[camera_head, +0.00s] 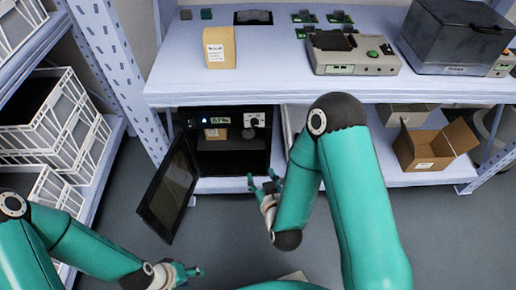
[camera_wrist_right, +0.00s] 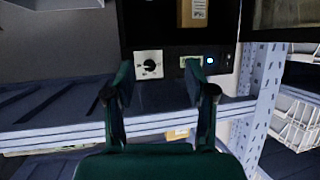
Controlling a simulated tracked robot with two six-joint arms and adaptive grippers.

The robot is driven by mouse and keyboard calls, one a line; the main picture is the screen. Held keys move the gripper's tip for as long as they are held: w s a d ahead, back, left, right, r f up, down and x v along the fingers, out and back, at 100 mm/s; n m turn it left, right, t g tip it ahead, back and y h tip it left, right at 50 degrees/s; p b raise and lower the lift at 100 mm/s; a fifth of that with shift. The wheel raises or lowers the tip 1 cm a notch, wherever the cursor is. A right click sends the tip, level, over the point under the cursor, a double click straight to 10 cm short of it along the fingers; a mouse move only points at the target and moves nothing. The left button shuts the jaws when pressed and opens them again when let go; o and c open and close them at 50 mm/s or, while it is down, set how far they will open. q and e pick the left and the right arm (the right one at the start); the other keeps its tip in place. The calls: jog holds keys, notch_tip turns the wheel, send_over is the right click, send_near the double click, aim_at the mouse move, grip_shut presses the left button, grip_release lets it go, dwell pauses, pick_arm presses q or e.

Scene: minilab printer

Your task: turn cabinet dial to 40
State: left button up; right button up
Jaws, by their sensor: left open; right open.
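The black cabinet (camera_head: 233,160) stands under the shelf top, its glazed door (camera_head: 168,190) swung open to the left. The dial (camera_head: 254,121), a black knob on a white plate, is at the upper right of its front. The dial also shows in the right wrist view (camera_wrist_right: 149,65), where the scene looks upside down; its marks are too small to read. A small greenish display (camera_head: 220,121) is beside it. My right gripper (camera_head: 263,182) is open and empty in front of the cabinet, below and apart from the dial. My left gripper (camera_head: 190,271) is open and empty at lower left.
A small cardboard box (camera_head: 216,134) is inside the cabinet. The shelf top (camera_head: 270,90) above carries another box (camera_head: 219,47), a grey device (camera_head: 352,54) and a dark printer (camera_head: 455,38). An open carton (camera_head: 433,146) is at right; white crates (camera_head: 55,125) are at left.

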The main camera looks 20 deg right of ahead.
jog(key=w+t+h+b, duration=0.1)
jog(key=t+h+b, duration=0.1)
jog(key=t+b, duration=0.25)
jog(key=b, duration=0.7)
send_near(255, 126)
pick_arm(q)
notch_tip(255, 126, down, 16)
jog(key=b, duration=0.1)
jog(key=shift+b, duration=0.3)
pick_arm(e)
jog(key=shift+n, duration=0.3)
jog(key=w, duration=0.5)
jog(key=w+d, duration=0.1)
jog(key=w, duration=0.2)
jog(key=shift+w+d, duration=0.1)
pick_arm(q)
jog(key=shift+r, duration=0.1)
